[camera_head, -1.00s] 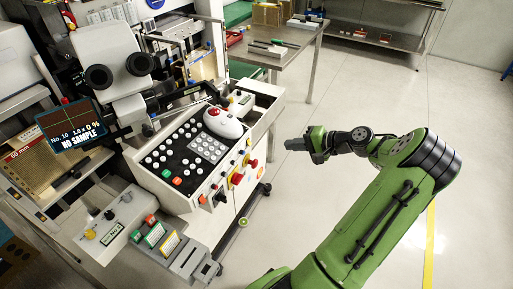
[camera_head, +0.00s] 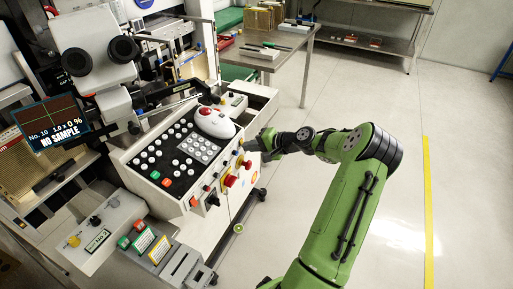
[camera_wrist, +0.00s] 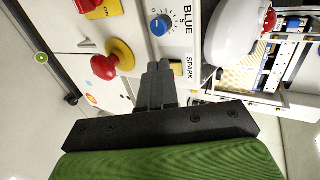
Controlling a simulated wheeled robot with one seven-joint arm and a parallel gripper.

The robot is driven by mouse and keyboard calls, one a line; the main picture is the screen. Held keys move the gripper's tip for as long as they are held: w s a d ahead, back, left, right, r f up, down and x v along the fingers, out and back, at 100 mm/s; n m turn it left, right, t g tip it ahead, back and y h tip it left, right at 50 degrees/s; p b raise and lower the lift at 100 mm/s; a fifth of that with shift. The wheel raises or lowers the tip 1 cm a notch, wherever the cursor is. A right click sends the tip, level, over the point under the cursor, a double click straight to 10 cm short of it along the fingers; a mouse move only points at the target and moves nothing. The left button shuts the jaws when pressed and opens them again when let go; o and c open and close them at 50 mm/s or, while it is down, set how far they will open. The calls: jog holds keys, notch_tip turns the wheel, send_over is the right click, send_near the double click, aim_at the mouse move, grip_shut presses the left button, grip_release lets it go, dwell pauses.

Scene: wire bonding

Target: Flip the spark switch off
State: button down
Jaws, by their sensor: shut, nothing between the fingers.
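My gripper (camera_wrist: 158,84) is shut and empty, its fingertips close in front of the machine's control panel. In the head view my gripper (camera_head: 254,145) is at the panel's right end. The printed SPARK label (camera_wrist: 190,68) shows just right of the fingertips in the wrist view. A small yellow patch (camera_wrist: 177,68) between the label and the fingers may be part of the spark switch. The fingers hide the rest, so the switch's position cannot be told. Whether the fingers touch it is unclear.
A red mushroom button (camera_wrist: 105,67) on a yellow base sticks out to the left. A white mouse-like device (camera_head: 214,122) lies on the console top (camera_head: 262,99). Open floor (camera_head: 400,200) lies right of the machine.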

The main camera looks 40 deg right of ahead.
jog(key=shift+w+f, duration=0.1)
jog(key=shift+w, duration=0.05)
jog(key=shift+p, duration=0.3)
jog(key=shift+r+p, duration=0.7)
jog(key=shift+r, duration=0.15)
